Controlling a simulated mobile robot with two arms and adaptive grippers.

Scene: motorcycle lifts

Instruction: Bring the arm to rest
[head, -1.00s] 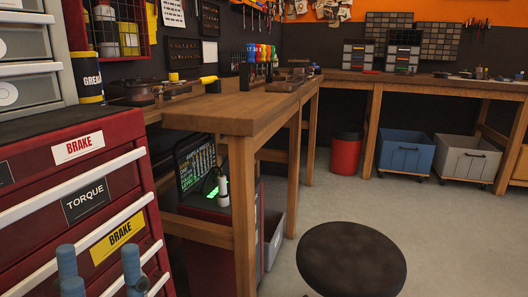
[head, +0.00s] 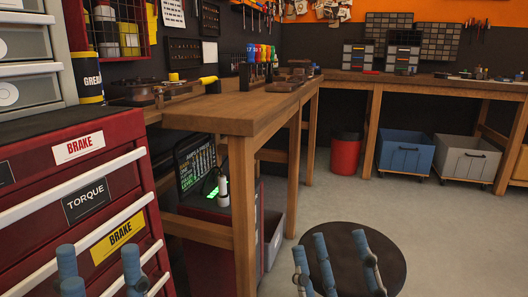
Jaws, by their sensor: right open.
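My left gripper (head: 100,262) is at the lower left, in front of the red tool cabinet (head: 30,240). Its blue-grey fingers point up and stand apart, with nothing between them. My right gripper (head: 338,250) is at the bottom, right of centre, in front of the round dark stool (head: 385,245). Its blue-grey fingers point up, spread and empty. The palms and most of both arms are below the picture's edge.
A wooden workbench (head: 225,115) with tools runs along the left and back. Under it are a red bin (head: 345,153), a blue crate (head: 405,155) and a grey crate (head: 467,160). The grey floor at the right is open.

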